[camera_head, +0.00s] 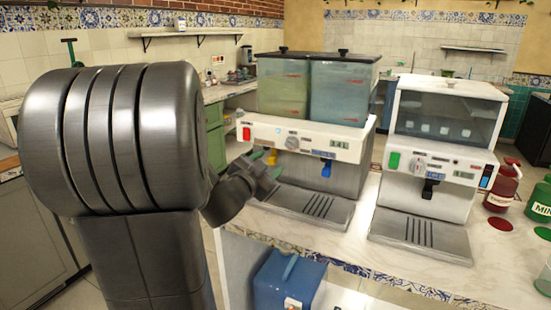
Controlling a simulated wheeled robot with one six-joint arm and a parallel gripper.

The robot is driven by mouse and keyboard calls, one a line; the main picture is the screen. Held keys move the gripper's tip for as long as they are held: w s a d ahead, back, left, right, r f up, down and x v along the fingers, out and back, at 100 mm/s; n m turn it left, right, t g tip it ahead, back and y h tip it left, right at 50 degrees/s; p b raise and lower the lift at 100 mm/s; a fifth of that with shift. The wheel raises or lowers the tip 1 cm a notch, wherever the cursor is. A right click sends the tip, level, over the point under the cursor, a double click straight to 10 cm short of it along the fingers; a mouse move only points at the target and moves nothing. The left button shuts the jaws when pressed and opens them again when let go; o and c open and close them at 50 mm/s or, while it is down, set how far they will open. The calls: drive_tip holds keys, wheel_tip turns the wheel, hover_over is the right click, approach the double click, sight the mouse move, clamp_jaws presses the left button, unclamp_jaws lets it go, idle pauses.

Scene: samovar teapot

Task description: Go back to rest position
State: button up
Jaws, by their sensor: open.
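My gripper (268,166) is open at the end of my dark metal arm, which fills the left of the view. It is raised in front of the left side of the two-tank drink dispenser (310,133), near its yellow tap (268,140) and above its drip tray (308,205). I see nothing held between the fingers. I cannot tell whether the fingers touch the dispenser. Part of the dispenser's left front is hidden behind the gripper.
An ice machine (438,150) stands right of the dispenser on the marble counter (345,240). Red (503,185) and green (541,200) bottles stand at the right. A blue container (285,285) sits below the counter's tiled front edge.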

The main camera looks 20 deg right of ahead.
sight(288, 146)
drive_tip(key=shift+s+a, duration=0.3)
drive_tip(key=x, duration=1.4)
drive_tip(key=shift+s, duration=0.1)
drive_tip(key=shift+a, duration=0.1)
